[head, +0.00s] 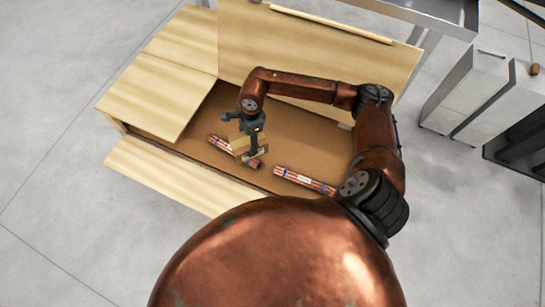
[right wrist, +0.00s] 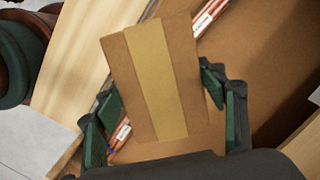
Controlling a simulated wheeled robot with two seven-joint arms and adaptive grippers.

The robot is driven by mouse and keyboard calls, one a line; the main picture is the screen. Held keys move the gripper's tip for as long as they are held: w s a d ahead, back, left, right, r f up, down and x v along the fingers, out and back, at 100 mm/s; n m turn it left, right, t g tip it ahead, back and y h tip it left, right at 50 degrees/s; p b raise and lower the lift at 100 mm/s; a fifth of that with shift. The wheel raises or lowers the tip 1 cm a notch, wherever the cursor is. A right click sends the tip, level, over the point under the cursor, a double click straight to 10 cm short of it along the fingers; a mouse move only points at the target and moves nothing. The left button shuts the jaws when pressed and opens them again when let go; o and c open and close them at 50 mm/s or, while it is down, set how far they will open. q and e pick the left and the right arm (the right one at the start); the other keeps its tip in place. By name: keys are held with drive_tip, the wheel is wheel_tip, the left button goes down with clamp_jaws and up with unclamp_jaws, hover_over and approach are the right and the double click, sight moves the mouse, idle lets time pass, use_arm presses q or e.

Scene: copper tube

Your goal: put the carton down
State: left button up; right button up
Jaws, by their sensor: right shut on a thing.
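The carton (right wrist: 152,80) is a small brown cardboard box with a yellowish tape band down its middle, seen close up in the right wrist view. In the head view the carton (head: 240,145) is small and partly hidden by the gripper above it. My right gripper (right wrist: 166,118) has its green-padded fingers on either side of the carton and is shut on it. In the head view the right gripper (head: 250,136) is inside the large open wooden box (head: 310,171), over a bundle of copper tubes (head: 220,144). I cannot tell whether the carton touches the bundle. My left gripper is not in view.
Another tube bundle (head: 300,180) lies on the box floor to the right. Wooden flaps (head: 180,180) stand open around the box, and one panel covers its left part. Bare floor shows inside the box behind the carton. Grey cabinets (head: 465,92) stand at the right.

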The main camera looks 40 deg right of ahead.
drive_tip(key=w+d+f+m+b, duration=0.1)
drive_tip(key=m, duration=0.1)
drive_tip(key=w+d+f+m+b, duration=0.1)
drive_tip(key=m, duration=0.2)
drive_tip(key=w+d+f+m+t+b, duration=0.1)
drive_tip(key=f+m, duration=0.1)
drive_tip(key=m, duration=0.1)
drive_tip(key=shift+w+d+h, duration=0.15)
drive_tip(key=shift+w+h, duration=0.05)
drive_tip(key=shift+h, duration=0.2)
drive_tip(key=m+b, duration=0.1)
drive_tip(key=m, duration=0.1)
use_arm(q)
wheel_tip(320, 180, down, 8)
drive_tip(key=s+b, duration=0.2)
drive_tip(key=b, duration=0.1)
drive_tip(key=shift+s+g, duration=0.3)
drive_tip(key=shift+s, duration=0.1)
use_arm(e)
hover_over(281, 143)
drive_tip(key=shift+f, duration=6.65)
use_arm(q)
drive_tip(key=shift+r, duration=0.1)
use_arm(e)
drive_tip(key=shift+f, duration=0.15)
drive_tip(key=o, duration=1.4)
